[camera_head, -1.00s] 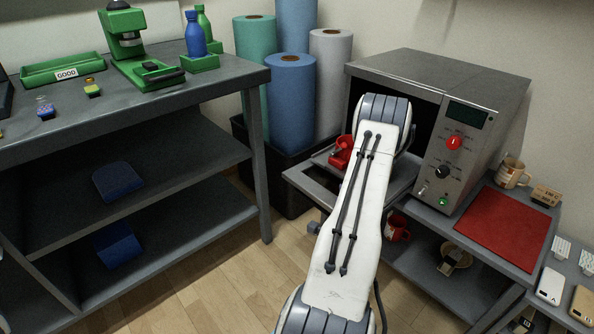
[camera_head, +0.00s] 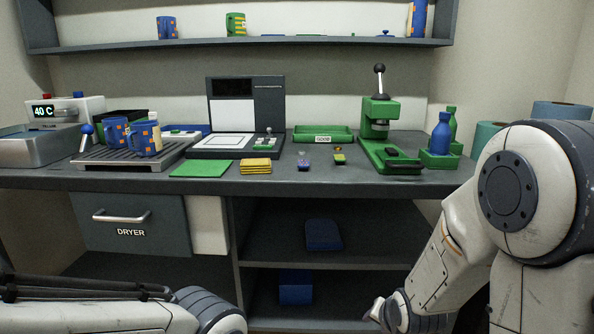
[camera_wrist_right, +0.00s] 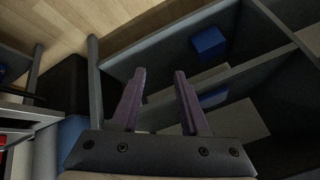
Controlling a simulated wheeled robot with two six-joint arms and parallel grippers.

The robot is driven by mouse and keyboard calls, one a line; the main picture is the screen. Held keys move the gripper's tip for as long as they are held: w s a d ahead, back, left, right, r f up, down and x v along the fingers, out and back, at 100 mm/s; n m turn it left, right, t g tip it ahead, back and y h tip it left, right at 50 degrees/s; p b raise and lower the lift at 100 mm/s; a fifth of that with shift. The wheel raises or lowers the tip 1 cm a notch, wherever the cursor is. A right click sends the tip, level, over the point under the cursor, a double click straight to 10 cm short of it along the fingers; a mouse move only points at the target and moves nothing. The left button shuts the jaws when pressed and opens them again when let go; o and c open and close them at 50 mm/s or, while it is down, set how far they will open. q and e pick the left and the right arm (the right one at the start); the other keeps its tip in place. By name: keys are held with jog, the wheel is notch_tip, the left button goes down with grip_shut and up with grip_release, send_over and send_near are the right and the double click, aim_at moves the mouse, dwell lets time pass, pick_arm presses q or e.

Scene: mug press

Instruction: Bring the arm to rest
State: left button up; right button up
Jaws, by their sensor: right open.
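My right arm comes in at the right of the head view and bends down in front of the bench. Its gripper (camera_head: 378,311) shows only in small part at the lower edge. In the right wrist view the two purple-grey fingers (camera_wrist_right: 159,78) stand apart with nothing between them, above the floor and beside the open shelves. My left arm (camera_head: 100,312) lies along the bottom left of the head view; its gripper is out of the frame.
The grey bench (camera_head: 330,183) carries a green press (camera_head: 379,135), blue patterned mugs (camera_head: 147,138) on a drip tray, a green GOOD tray (camera_head: 322,135) and bottles (camera_head: 441,134). Blue items lie on the open shelves (camera_head: 385,237) below. A drawer (camera_head: 131,222) is marked DRYER.

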jog(key=s+a+r+n+g+y, duration=0.2)
jog(key=s+a+r+n+g, duration=0.15)
jog(key=s+a+n, duration=0.65)
jog(key=s+a+r+n+g+p, duration=0.1)
jog(key=s+a+r+n+g, duration=0.15)
jog(key=s, duration=0.45)
jog(key=s+a+r+n+g, duration=0.1)
jog(key=s+a+r+n, duration=0.25)
jog(key=s, duration=0.35)
notch_tip(320, 180, up, 30)
jog(key=m+p, duration=0.1)
jog(key=p, duration=3)
jog(key=shift+w+r+h, duration=0.15)
jog(key=shift+r+h, duration=0.1)
jog(key=shift+h, duration=0.05)
